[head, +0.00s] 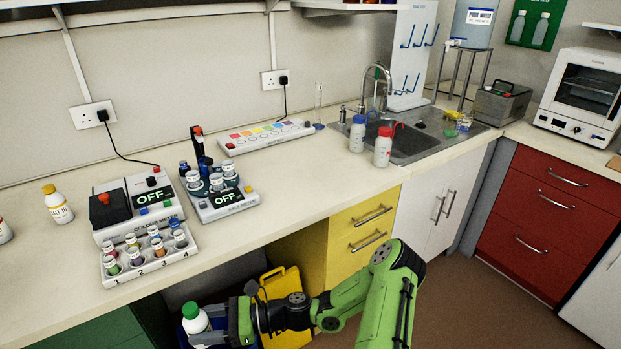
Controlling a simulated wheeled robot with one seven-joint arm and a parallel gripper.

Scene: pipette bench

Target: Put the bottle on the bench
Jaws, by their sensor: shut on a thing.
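A white bottle with a green cap (194,320) is in the lower left of the head view, upright or nearly so. My gripper (207,326) is shut on it from the right. The bottle shows lower than the bench's front edge, by the open space under the bench. Its lower part is partly hidden by the gripper. The bench (300,190) has a pale top that runs along the wall.
On the bench stand a colour meter (140,202), a numbered vial rack (150,256), a second OFF device (222,198) and a yellow-capped bottle (57,204). Blue- and red-capped bottles (383,147) stand by the sink (412,143). The bench's front middle is clear. A yellow container (281,284) stands below.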

